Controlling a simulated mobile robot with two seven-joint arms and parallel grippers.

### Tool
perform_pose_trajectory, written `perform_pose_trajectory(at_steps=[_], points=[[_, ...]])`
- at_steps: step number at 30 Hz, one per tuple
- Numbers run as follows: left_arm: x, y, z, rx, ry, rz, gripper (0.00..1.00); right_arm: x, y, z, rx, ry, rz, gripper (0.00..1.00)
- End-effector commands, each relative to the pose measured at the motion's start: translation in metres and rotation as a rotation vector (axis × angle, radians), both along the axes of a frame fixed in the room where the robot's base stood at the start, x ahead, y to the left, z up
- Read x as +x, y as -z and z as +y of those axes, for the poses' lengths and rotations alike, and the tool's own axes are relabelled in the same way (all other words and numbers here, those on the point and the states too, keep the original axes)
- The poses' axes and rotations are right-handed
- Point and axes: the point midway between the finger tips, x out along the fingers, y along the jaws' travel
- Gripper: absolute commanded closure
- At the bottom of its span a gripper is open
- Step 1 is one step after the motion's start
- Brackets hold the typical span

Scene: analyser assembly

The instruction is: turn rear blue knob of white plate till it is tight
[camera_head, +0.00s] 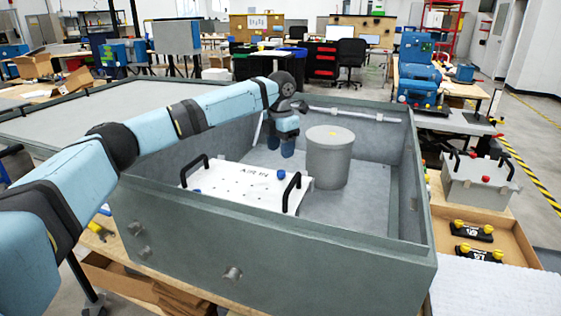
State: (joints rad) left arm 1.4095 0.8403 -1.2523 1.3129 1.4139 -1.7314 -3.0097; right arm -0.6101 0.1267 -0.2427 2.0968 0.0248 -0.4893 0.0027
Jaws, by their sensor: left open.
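The white plate (240,186) lies inside the grey open box, with printed marks on top and two black handles. A blue knob (281,174) stands near the plate's far right edge. Another small blue spot, perhaps a second knob (197,191), shows at the plate's left part. My right gripper is not in view.
A grey cylinder (330,157) stands in the box, right of the gripper. The box's front wall (270,245) rises before the plate. A thin pipe (340,112) runs along the back wall. A grey lidded case (479,181) and black parts with yellow knobs (474,231) sit at the right.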

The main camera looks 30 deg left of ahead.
Motion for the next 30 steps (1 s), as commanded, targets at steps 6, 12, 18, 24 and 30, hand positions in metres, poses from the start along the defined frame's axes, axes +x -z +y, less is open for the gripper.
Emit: perform_pose_trajectory(at_steps=[6, 12, 18, 24, 30], points=[[0.0, -0.047, 0.0, 0.0, -0.001, -0.002, 0.47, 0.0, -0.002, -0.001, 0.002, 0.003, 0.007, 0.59], [0.0, -0.067, 0.001, 0.001, -0.002, -0.001, 0.47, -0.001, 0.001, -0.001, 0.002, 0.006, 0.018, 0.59], [0.0, -0.07, 0.001, 0.0, -0.001, -0.001, 0.47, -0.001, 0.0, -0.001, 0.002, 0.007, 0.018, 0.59], [0.0, -0.07, 0.001, 0.0, -0.007, 0.0, 0.47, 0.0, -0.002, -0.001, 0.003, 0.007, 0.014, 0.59], [0.001, -0.074, -0.002, 0.0, -0.236, 0.0, 0.47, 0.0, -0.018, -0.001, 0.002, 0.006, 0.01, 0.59]])
